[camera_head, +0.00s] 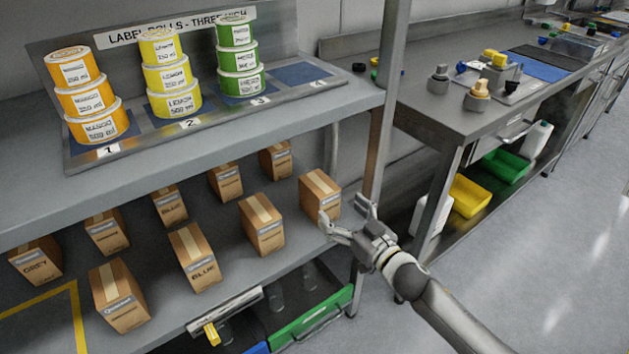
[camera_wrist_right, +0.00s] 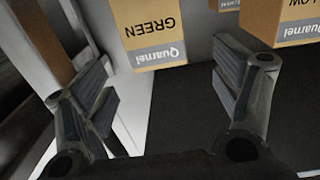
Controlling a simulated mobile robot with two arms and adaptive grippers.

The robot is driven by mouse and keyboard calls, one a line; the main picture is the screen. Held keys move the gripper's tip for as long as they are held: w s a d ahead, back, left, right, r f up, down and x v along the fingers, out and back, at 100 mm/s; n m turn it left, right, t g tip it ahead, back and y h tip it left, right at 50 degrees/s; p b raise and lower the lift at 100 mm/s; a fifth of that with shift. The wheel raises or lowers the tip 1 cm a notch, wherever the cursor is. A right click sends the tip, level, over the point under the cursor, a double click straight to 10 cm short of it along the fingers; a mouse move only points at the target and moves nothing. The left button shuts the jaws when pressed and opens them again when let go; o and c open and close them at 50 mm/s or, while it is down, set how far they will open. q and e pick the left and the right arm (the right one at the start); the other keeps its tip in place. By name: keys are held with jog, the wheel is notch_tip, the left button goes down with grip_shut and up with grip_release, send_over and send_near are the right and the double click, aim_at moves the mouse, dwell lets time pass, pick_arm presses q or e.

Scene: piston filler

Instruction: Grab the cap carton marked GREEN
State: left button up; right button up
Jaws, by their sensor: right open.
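The cap carton marked GREEN (camera_wrist_right: 150,30) shows upside down at the top of the right wrist view, its printed face toward my gripper. In the head view it appears to be the brown taped carton (camera_head: 318,194) at the right end of the front row on the lower shelf. My right gripper (camera_head: 345,214) is open just in front of that carton, with one finger toward each side and nothing in its grasp. In the right wrist view the carton lies beyond and between the fingers (camera_wrist_right: 165,85). My left gripper is not in view.
A carton ending in "LOW" (camera_wrist_right: 280,25) stands beside GREEN, apparently the neighbouring carton (camera_head: 262,224). A BLUE carton (camera_head: 194,258) stands further left. A metal post (camera_head: 380,140) rises right of GREEN. The upper shelf (camera_head: 330,105) overhangs the cartons. Open floor (camera_head: 560,240) lies right.

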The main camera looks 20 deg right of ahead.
aim_at(329, 197)
jog(key=x, duration=0.5)
jog(key=shift+a+r+b, duration=0.15)
jog(key=shift+r+b, duration=0.1)
jog(key=shift+b, duration=0.05)
jog(key=shift+w+r, duration=0.15)
jog(key=shift+w, duration=0.4)
jog(key=shift+b+x, duration=0.4)
jog(key=shift+x, duration=1.75)
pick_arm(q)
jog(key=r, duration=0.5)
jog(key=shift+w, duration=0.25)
pick_arm(e)
jog(key=shift+w+r, duration=0.1)
jog(key=c, duration=1.1)
